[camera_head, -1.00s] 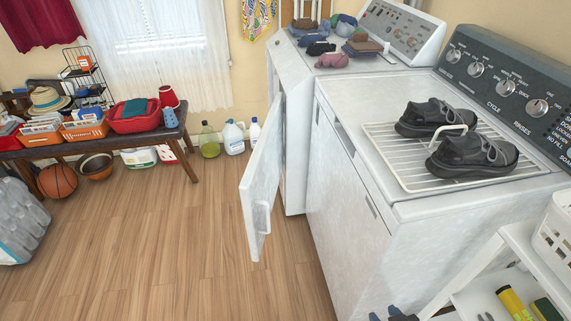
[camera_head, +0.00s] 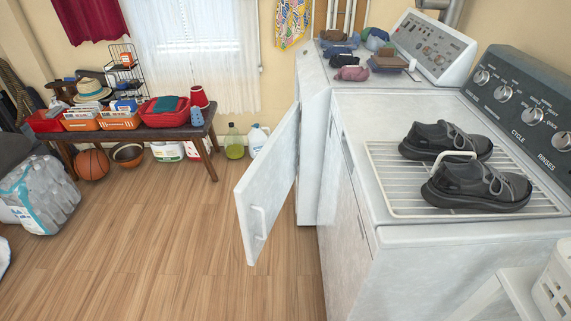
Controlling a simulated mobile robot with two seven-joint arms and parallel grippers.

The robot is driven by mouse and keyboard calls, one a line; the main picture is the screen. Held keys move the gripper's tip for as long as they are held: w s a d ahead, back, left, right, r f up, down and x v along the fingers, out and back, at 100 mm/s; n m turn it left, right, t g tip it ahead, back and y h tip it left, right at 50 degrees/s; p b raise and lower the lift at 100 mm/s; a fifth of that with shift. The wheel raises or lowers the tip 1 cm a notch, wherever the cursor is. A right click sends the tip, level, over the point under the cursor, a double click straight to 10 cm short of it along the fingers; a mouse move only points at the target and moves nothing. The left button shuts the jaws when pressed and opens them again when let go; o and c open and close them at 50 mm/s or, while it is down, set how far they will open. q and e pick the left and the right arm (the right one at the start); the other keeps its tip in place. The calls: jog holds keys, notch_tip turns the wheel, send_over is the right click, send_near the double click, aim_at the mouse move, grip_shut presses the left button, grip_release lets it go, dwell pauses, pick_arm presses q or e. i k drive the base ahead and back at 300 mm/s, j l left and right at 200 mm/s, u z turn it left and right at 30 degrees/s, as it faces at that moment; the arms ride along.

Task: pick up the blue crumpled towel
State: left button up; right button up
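Several small crumpled cloths lie on top of the far white machine. A dark navy cloth (camera_head: 336,55), a mauve cloth (camera_head: 352,74) and a brown cloth (camera_head: 387,54) lie nearer the front. Neither of my grippers shows in the head view.
The far machine's door (camera_head: 268,195) stands open into the floor space. The near washer (camera_head: 385,255) carries a wire rack (camera_head: 390,198) with two dark shoes (camera_head: 478,187). A bench (camera_head: 120,137) with baskets stands left. Wooden floor (camera_head: 140,240) is clear in the middle.

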aim_at(331, 51)
jog(key=u, duration=0.15)
jog(key=i+j+u, duration=0.25)
jog(key=j, duration=0.3)
jog(key=i+j+u, duration=0.25)
jog(key=j, duration=0.3)
jog(key=i+j+u, duration=0.25)
jog(key=i+j, duration=0.2)
jog(key=i, duration=0.2)
jog(key=i+j, duration=0.2)
jog(key=i, duration=0.2)
jog(key=i+j+u, duration=0.1)
jog(key=i, duration=0.3)
jog(key=i+z, duration=0.45)
jog(key=i+j+z, duration=0.2)
jog(key=i+z, duration=0.25)
jog(key=i, duration=0.15)
